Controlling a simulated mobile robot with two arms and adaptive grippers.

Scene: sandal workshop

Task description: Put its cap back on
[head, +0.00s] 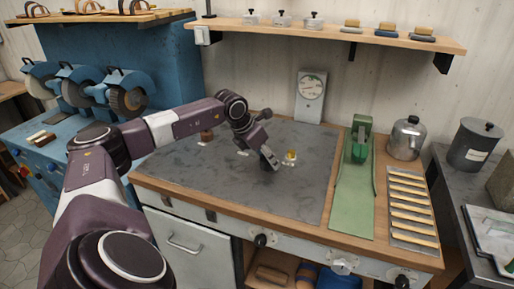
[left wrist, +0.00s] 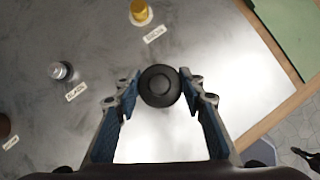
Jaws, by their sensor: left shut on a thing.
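My left gripper (left wrist: 159,88) is shut on a round black cap (left wrist: 160,84), gripped by its sides and seen from above in the left wrist view. In the head view this gripper (head: 270,163) is low over the grey mat, and the cap cannot be made out there. A small yellow bottle (left wrist: 140,12) stands beyond the cap with a white label before it; in the head view the bottle (head: 291,155) is just right of the gripper. A small grey bottle (left wrist: 61,71) with a label stands to the left. A brown bottle (head: 207,135) stands farther left. My right gripper is not in view.
The bottles stand on a dark grey mat (head: 185,170) on the wooden bench. A dial gauge (head: 311,90) stands at the back. A green press (head: 360,135), a metal can (head: 407,138) and several strips (head: 408,205) are at the right. The mat's front is clear.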

